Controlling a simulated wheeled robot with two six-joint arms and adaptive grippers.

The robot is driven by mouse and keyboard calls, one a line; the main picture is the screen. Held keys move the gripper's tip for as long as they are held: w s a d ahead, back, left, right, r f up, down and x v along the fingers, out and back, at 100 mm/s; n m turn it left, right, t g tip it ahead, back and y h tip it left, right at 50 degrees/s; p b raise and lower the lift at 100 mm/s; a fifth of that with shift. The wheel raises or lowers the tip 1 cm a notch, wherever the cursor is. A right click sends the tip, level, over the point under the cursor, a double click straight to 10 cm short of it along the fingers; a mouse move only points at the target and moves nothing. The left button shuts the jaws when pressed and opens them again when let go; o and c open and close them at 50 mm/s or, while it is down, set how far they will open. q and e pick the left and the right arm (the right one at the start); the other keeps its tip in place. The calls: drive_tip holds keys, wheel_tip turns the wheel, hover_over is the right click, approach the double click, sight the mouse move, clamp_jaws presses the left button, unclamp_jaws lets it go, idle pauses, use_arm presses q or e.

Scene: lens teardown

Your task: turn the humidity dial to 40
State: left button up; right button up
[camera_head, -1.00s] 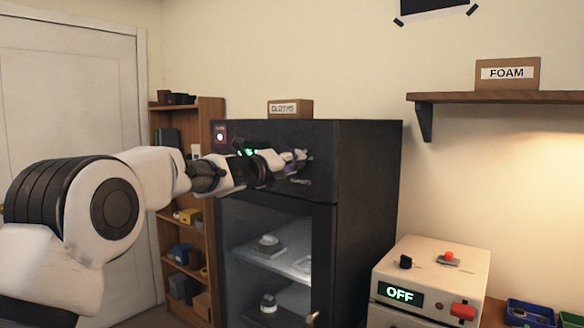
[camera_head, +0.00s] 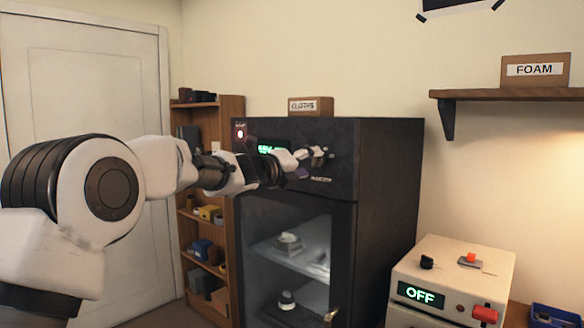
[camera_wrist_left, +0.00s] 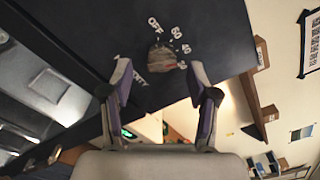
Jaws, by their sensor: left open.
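The humidity dial (camera_wrist_left: 161,60) is a round grey-brown knob on the dark cabinet front. In the left wrist view, white marks OFF, 60 and 40 stand around it, and a small reddish mark shows at its lower right edge. I cannot tell its exact setting. My left gripper (camera_wrist_left: 160,75) is open, with one purple-lined finger on each side of the dial; I see no contact. In the head view, my left gripper (camera_head: 316,157) is at the cabinet's upper front panel and hides most of the dial. My right gripper is not in view.
The dark cabinet (camera_head: 385,200) has a lit green display (camera_head: 272,149) and a glass door below. A CLOTHS box (camera_head: 310,106) sits on top. A white unit reading OFF (camera_head: 455,262) stands at right, under a shelf (camera_head: 505,94) with a FOAM box (camera_head: 535,70).

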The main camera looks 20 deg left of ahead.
use_arm(q)
drive_tip(key=v, duration=0.9)
drive_tip(key=shift+s, duration=0.3)
